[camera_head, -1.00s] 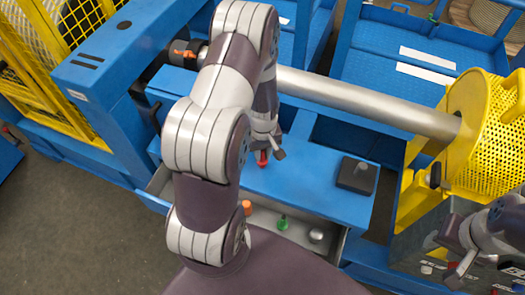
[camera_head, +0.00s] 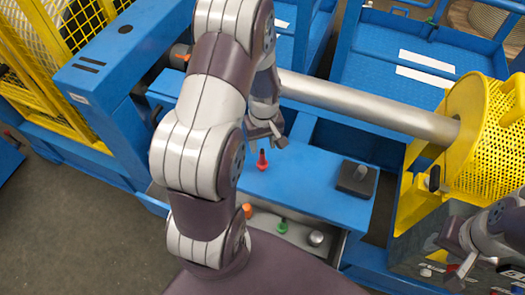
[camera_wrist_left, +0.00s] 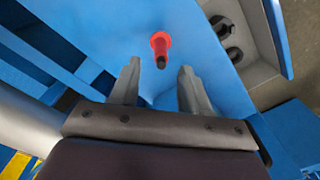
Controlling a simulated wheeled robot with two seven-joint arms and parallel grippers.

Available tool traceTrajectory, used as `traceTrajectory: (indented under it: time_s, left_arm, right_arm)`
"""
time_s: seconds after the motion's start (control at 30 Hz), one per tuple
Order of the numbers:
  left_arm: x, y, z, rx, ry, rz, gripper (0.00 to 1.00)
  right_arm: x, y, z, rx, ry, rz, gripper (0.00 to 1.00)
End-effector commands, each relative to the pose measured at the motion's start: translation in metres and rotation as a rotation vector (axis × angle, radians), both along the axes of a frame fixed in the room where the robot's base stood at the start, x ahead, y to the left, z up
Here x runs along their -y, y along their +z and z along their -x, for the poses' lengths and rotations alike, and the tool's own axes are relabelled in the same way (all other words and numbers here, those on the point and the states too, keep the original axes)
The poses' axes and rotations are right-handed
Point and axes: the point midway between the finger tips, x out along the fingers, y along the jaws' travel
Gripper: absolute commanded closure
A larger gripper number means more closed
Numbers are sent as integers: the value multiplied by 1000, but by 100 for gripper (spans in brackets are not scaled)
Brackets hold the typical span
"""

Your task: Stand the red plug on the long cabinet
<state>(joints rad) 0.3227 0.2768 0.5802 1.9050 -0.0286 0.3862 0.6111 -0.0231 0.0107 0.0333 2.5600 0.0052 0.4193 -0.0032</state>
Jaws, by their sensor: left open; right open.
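The red plug (camera_head: 262,160) stands upright on the blue top of the long cabinet (camera_head: 310,187). In the left wrist view the red plug (camera_wrist_left: 160,46) shows from above with a dark tip, beyond and between the fingertips, clear of both. My left gripper (camera_head: 272,136) is open and empty, a little above and behind the plug; its two fingers also show apart in the left wrist view (camera_wrist_left: 156,78). My right gripper (camera_head: 460,262) is at the lower right, open and away from the cabinet.
A dark block (camera_head: 357,178) sits on the cabinet's right end. A metal shaft (camera_head: 360,107) runs behind, towards a yellow perforated guard (camera_head: 490,140).

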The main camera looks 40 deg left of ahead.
Motion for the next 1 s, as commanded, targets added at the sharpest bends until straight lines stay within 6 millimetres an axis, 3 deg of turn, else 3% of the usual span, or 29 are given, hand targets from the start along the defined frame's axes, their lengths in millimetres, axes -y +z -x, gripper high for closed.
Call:
traceTrajectory:
  time_s: [0.1,0.27,0.37,0.5,0.6,0.87,1.0]
  left_arm:
    - [0,29,-1,3,0,-1,54]
    - [2,52,0,1,-12,0,54]
    - [32,75,7,30,-219,-6,54]
    - [88,107,41,90,-691,-25,54]
    - [106,115,60,115,-887,-37,54]
    - [109,116,65,118,-933,-39,54]
    - [109,150,64,118,-931,-39,54]
  right_arm:
    - [0,3,0,0,0,0,57]
    - [0,4,0,0,0,0,57]
    - [0,5,0,0,0,0,57]
    - [0,4,0,0,0,0,57]
    - [0,4,0,0,0,0,57]
    - [0,5,0,0,0,0,57]
    - [0,39,0,0,0,0,57]
